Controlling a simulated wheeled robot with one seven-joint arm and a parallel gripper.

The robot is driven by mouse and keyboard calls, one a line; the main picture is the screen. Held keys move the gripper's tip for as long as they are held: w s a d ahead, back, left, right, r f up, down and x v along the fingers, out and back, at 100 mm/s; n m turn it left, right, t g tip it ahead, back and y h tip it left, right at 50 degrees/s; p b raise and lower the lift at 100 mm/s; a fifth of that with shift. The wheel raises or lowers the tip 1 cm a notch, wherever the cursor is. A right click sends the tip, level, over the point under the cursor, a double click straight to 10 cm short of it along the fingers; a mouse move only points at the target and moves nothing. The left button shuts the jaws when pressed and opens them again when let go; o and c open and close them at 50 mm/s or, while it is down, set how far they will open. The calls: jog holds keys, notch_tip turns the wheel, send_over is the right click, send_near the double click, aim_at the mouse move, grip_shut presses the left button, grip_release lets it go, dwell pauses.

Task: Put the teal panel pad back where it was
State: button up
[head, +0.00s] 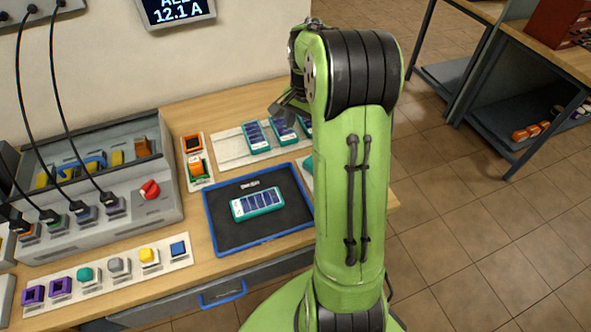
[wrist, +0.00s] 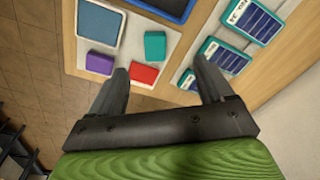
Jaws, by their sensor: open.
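A small solar panel with a teal frame (head: 257,203) lies flat on the black mat of a blue-edged tray (head: 209,238). More teal-framed panels (head: 257,137) lie in a row on a pale rack (head: 232,152) behind it; they also show in the wrist view (wrist: 226,56). A plain teal block (wrist: 155,46) sits on a white board (wrist: 126,50) beside the tray, mostly hidden by my arm in the head view. My gripper (wrist: 160,66) is open and empty above the board and rack, its fingers apart from everything.
Left of the tray stand a grey cabled unit (head: 110,215) and a strip of coloured buttons (head: 105,277).

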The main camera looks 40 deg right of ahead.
jog(key=s+a+r+n+t, duration=0.1)
jog(key=s+a+r+n, duration=0.35)
jog(key=a, duration=0.25)
jog(key=s+a+r+n+t, duration=0.2)
jog(key=s+a+r+n, duration=0.15)
jog(key=a+r, duration=0.35)
jog(key=s+a+f+n+t, duration=0.1)
jog(key=s+a+n, duration=0.5)
jog(key=s, duration=0.6)
jog(key=shift+a+f+n+t+y, duration=0.25)
jog(key=shift+a+t, duration=0.25)
jog(key=shift+a, duration=0.45)
